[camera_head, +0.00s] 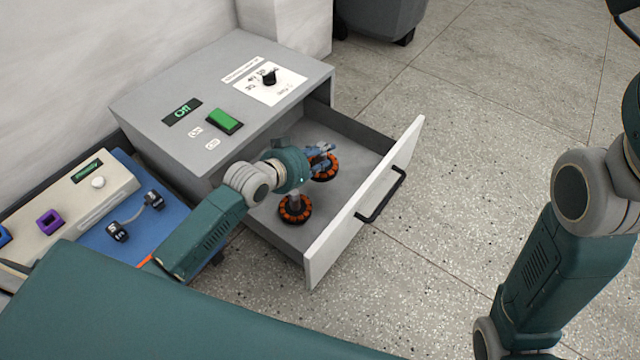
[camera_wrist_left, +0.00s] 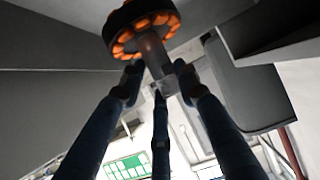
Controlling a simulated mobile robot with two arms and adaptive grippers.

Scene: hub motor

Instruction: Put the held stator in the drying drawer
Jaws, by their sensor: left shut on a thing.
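The held stator (camera_head: 325,172), a dark disc with orange windings, is inside the outline of the open drying drawer (camera_head: 345,232), towards its back. I cannot tell whether it touches the drawer floor. My left gripper (camera_head: 319,156) is shut on it. In the left wrist view the fingers of my left gripper (camera_wrist_left: 160,80) close around the shaft of the stator (camera_wrist_left: 150,25). A second stator (camera_head: 295,208) stands in the drawer with its shaft up, nearer the front left. My right arm shows at the right, but its gripper is out of view.
The drawer's white front (camera_head: 345,225) has a black handle (camera_head: 382,196). Free drawer floor lies right of the second stator.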

